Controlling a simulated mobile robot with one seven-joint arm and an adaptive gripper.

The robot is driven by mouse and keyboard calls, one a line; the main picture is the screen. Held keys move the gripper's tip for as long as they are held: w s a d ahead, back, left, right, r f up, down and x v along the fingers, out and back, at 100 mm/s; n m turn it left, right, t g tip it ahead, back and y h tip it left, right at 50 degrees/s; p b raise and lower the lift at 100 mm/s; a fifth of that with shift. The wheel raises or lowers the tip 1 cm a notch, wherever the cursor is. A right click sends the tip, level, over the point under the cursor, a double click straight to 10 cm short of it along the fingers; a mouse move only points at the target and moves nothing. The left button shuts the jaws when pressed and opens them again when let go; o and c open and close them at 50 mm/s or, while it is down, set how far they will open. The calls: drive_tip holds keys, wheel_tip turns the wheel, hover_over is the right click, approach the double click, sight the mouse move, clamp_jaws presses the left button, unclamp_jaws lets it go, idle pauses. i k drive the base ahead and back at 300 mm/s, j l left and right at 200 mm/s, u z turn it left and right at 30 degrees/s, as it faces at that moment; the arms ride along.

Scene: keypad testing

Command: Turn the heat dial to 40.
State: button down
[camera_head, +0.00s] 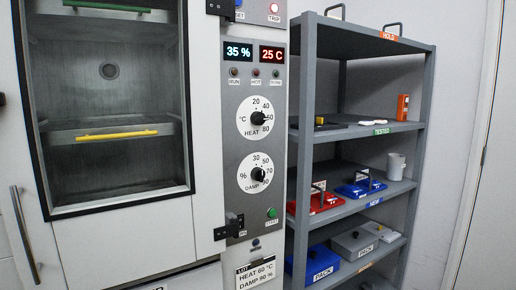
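The heat dial (257,118) is a black knob on a white round scale plate, on the control panel right of the chamber. Its scale shows 20, 40, 60 and 80, with "°C" to the left and "HEAT" below. The knob's pointer seems to face right, but the exact mark is too small to tell. The red display (271,54) above it reads 25 C. My gripper is not in view.
The damp dial (258,174) sits right below. A blue display (238,51) reads 35 %. A black latch (234,226) juts out lower left. A lot card (255,272) reads HEAT 60, DAMP 90 %. A grey shelf rack (300,150) stands close on the right.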

sight(257, 118)
drive_tip(key=i+j+z, duration=0.1)
drive_tip(key=i+z, duration=0.25)
drive_tip(key=i+j+z, duration=0.15)
drive_tip(key=z, duration=0.2)
drive_tip(key=i+j+z, duration=0.2)
drive_tip(key=z, duration=0.15)
